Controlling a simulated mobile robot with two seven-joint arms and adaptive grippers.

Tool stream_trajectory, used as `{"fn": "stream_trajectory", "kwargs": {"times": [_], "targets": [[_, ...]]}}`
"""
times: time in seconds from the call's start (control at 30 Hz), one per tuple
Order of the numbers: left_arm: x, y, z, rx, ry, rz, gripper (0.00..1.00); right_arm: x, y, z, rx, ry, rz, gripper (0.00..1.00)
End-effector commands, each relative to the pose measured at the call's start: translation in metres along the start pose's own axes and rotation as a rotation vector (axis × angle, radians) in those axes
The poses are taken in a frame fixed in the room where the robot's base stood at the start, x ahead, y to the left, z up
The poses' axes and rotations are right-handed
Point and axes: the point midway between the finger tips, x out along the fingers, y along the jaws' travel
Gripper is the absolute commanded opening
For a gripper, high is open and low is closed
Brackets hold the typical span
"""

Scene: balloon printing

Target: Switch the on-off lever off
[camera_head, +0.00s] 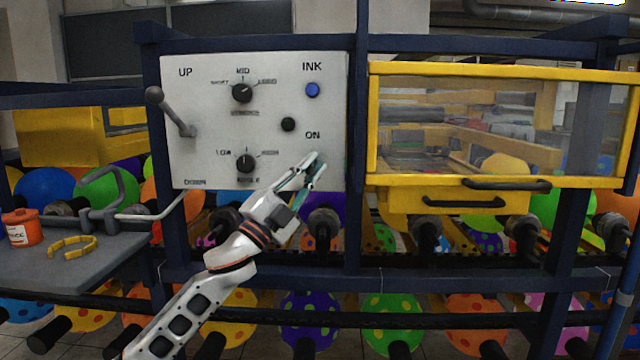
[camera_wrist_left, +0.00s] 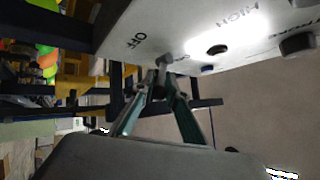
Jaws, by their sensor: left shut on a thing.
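The white control panel (camera_head: 210,75) faces me, with an "ON" label (camera_head: 312,135) at its lower right. My left gripper (camera_head: 313,162) is at the panel just below that label and hides the on-off lever in the head view. In the left wrist view the grey lever (camera_wrist_left: 164,60) sticks out of the panel between the fingertips of the left gripper (camera_wrist_left: 160,82), which is shut on it. The "OFF" label (camera_wrist_left: 133,41) shows beside it. The fingers hide the lever's end. My right gripper is not in view.
A large lever (camera_head: 170,110) marked "UP" and several knobs are on the panel's left and middle. A blue ink button (camera_head: 312,89) is above "ON". A yellow-framed glass box (camera_head: 500,68) stands to the right. A grey table (camera_head: 110,247) with an orange pot (camera_head: 20,228) is at left.

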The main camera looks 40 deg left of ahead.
Motion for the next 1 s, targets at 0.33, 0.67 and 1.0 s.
{"fn": "stream_trajectory", "kwargs": {"times": [0.33, 0.67, 1.0], "targets": [[-0.003, 0.012, 0.004, 0.064, 0.066, -0.071, 0.00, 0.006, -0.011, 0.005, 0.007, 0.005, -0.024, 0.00], [-0.002, 0.006, 0.003, 0.078, 0.083, -0.092, 0.00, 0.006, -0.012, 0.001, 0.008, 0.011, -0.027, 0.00], [-0.002, 0.006, 0.003, 0.077, 0.082, -0.092, 0.30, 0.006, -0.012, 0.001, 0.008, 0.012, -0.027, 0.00]]}}
